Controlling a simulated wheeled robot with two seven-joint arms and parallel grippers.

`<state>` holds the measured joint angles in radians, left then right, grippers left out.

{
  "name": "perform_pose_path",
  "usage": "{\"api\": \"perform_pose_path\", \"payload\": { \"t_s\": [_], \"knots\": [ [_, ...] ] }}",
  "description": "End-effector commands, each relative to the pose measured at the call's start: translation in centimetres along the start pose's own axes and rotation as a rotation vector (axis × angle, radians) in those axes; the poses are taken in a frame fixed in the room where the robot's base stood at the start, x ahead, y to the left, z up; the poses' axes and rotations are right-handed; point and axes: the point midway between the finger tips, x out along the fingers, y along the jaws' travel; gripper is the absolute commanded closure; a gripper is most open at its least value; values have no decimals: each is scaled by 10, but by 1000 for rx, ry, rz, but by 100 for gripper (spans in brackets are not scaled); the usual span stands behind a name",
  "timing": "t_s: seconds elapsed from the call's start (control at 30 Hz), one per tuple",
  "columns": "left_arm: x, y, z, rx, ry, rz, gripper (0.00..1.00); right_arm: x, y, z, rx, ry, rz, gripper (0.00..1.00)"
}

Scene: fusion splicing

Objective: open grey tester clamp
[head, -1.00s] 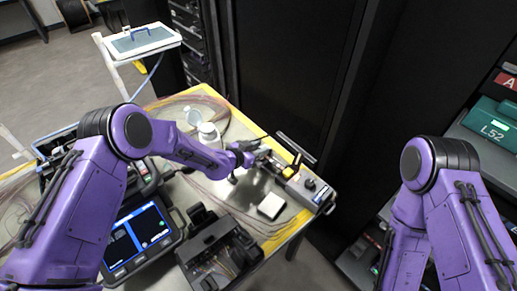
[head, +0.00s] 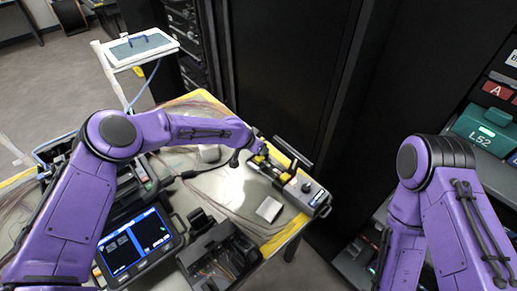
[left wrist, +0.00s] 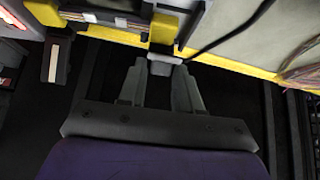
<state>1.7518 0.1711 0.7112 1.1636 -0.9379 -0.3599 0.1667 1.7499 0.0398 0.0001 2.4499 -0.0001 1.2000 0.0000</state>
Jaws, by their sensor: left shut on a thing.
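The grey tester (head: 304,192) is a long device at the right corner of the table, with a dark knob, yellow parts and a raised dark bar. In the left wrist view a yellow block (left wrist: 164,28) stands on it, with a small grey clamp piece (left wrist: 162,62) just below. My left gripper (head: 264,152) is at the tester's far left end. In the left wrist view its fingers (left wrist: 162,75) are closed around the grey clamp piece. The exact contact is small and dark. My right gripper is out of view; only my right arm's upper part shows.
A tester screen unit (head: 137,241) and a dark open case (head: 220,257) stand at the table's front. A small white block (head: 269,209) lies in front of the tester. Thin fibres and a black cable lie on the table. Dark cabinets (head: 275,75) rise close behind.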

Motion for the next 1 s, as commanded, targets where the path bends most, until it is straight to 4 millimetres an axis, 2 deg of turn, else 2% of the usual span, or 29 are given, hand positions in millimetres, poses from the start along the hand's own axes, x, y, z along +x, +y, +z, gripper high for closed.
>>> {"api": "perform_pose_path", "payload": {
  "t_s": [0.2,0.63,0.67,0.7,1.0],
  "knots": [
    [0,-1,-5,1,-49,-2,97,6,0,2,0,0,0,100],
    [0,-1,-6,1,-60,-3,97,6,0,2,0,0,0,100],
    [0,-1,-6,1,-60,-3,63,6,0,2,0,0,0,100],
    [-1,-1,-6,1,-60,-3,51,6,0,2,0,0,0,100],
    [-1,-1,-5,2,-62,-2,51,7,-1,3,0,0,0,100]
  ]
}}
